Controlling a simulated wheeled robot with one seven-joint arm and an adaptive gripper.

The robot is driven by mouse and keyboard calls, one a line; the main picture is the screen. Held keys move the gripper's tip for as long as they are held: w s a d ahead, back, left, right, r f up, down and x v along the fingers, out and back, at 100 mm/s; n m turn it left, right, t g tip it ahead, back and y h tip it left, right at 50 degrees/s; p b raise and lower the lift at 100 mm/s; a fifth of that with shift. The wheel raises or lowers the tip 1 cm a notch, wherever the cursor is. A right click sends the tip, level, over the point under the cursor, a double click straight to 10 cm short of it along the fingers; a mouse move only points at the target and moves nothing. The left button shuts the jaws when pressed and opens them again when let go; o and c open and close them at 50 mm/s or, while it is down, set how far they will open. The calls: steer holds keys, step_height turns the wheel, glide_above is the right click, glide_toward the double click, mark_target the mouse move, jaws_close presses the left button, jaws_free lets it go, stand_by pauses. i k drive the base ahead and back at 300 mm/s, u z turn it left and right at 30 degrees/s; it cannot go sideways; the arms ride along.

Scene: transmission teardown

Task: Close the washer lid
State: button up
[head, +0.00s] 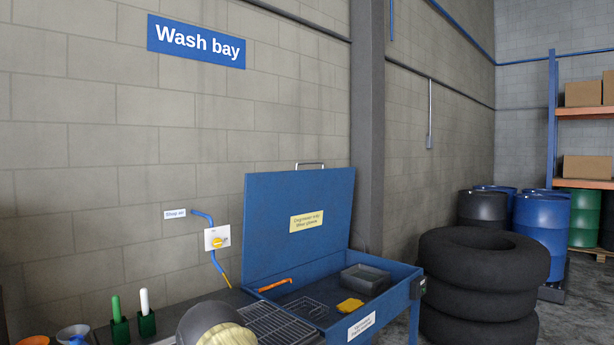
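The washer (395,303) is a blue open-topped tub in the lower middle of the head view. Its blue lid (275,243) stands up and open at the back, near the grey block wall. The lid has a yellow label and a metal handle (310,165) on its top edge. My gripper is not in view, so its state does not show.
A metal grate (277,325) lies at the left. Stacked black tires (484,285) stand to the right.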

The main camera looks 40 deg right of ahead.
mark_target(293, 219)
steer(key=z, duration=0.65)
steer(key=i, duration=0.6)
steer(key=z, duration=0.85)
steer(key=i, duration=1)
steer(key=u, duration=0.15)
steer(key=k, duration=0.5)
steer(key=z, duration=2.3)
steer(key=i, duration=2.95)
steer(key=u, duration=0.35)
